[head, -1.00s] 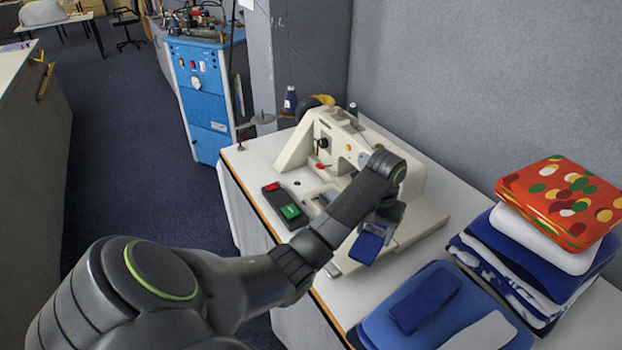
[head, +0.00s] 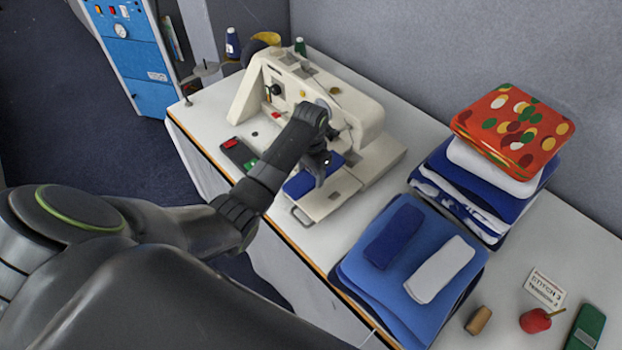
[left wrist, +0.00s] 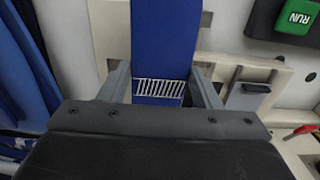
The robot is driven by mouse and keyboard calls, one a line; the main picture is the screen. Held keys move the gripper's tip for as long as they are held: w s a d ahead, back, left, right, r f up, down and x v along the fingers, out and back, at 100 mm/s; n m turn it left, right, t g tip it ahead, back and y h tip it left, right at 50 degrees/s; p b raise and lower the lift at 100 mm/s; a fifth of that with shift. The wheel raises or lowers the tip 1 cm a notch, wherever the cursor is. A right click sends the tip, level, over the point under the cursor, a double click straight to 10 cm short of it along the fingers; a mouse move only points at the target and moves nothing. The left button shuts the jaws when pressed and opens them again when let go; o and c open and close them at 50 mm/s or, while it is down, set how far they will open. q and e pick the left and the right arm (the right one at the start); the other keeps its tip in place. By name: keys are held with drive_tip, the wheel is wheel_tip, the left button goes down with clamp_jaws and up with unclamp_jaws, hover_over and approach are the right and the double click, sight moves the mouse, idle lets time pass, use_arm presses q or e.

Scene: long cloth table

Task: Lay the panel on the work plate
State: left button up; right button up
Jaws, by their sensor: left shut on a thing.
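The panel is a small dark blue piece. My left gripper (head: 318,165) is shut on it over the cream sewing machine (head: 345,110). In the head view the panel (head: 302,184) shows partly beneath my gripper, over the machine's cream work plate (head: 332,197). In the left wrist view the panel (left wrist: 160,45) lies between the two fingers, with a band of white stitch lines across it. I cannot tell whether it touches the plate. My right gripper is not in view.
A control box with a red button (head: 230,143) and a green RUN button (left wrist: 298,17) sits beside the machine. Blue cloths at the front hold a dark blue piece (head: 393,237) and a white piece (head: 440,269). A folded stack (head: 512,125) stands right.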

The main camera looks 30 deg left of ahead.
sight(311, 175)
use_arm(q)
wheel_tip(311, 175, down, 4)
drive_tip(key=shift+d+r, duration=0.1)
drive_tip(key=shift+f, duration=0.25)
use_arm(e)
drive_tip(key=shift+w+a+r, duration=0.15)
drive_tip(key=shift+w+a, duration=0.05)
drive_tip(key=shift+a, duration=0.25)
use_arm(q)
drive_tip(key=shift+f, duration=0.15)
drive_tip(key=o, duration=1)
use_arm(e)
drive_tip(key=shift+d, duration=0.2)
use_arm(q)
drive_tip(key=shift+r, duration=0.5)
wheel_tip(311, 175, up, 11)
drive_tip(key=shift+r+b, duration=0.15)
drive_tip(key=shift+b, duration=0.2)
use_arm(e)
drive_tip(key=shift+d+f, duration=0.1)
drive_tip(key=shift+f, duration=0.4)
